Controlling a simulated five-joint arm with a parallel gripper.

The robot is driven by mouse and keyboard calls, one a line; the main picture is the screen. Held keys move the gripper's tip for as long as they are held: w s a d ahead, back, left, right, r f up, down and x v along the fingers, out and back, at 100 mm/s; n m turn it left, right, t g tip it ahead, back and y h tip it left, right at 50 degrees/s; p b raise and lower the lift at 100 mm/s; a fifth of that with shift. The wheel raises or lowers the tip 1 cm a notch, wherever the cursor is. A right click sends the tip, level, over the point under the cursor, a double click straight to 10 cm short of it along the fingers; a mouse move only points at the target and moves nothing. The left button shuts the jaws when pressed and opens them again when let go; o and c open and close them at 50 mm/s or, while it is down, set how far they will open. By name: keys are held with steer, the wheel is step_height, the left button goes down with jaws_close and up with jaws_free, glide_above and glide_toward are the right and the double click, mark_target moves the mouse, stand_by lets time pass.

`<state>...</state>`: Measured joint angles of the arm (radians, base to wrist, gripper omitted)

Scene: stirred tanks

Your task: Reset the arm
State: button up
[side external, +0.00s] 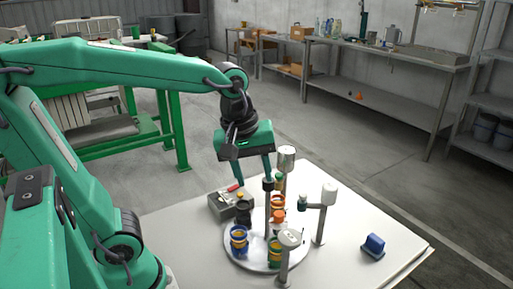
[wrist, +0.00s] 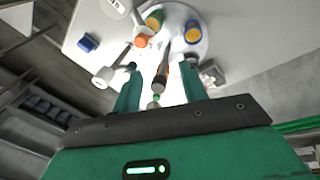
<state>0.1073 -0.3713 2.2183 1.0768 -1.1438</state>
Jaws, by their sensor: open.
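My gripper (side external: 256,176) is open and empty, pointing down above the white table at the back edge of a round white turntable (side external: 238,258). In the wrist view its two green fingers (wrist: 160,92) stand apart, with a dark-topped centre post (wrist: 162,72) showing between them. The turntable carries small tanks: a blue one (side external: 239,240), a dark one (side external: 243,213), a green and yellow one (side external: 274,250) and an orange one (side external: 278,203). Whether a finger touches the post cannot be told.
Grey posts with cylindrical heads (side external: 329,194) stand around the turntable. A grey control box (side external: 226,203) with a red part sits at its left. A blue block (side external: 373,245) lies at the right. The table's right side (side external: 350,215) is mostly clear.

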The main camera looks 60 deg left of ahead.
steer(key=s+a+m+t, duration=0.3)
steer(key=s+m, duration=0.2)
steer(key=m, duration=0.6)
steer(key=shift+s+f+m, duration=0.35)
steer(key=shift+m, duration=0.05)
